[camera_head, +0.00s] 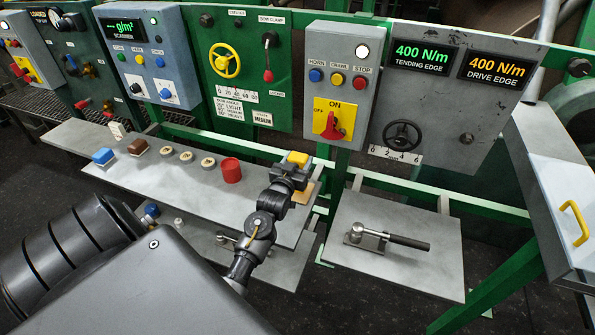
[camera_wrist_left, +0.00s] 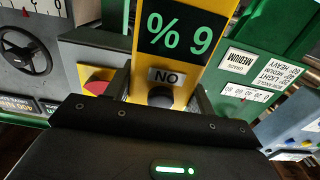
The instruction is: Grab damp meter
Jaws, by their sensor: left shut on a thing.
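The damp meter (camera_head: 298,158) is a yellow block near the right end of the grey shelf in the head view, partly hidden by my left gripper (camera_head: 291,170). The left wrist view shows the yellow damp meter (camera_wrist_left: 190,70) upside down, with a dark display in green digits, an ON label and a dark round knob. My left gripper is shut on it, with a finger at each side. Whether the meter touches the shelf cannot be told. My right gripper is not in view.
A lower-right plate (camera_head: 400,270) bears a dark-handled tool (camera_head: 385,237). Control panels on a green frame stand behind.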

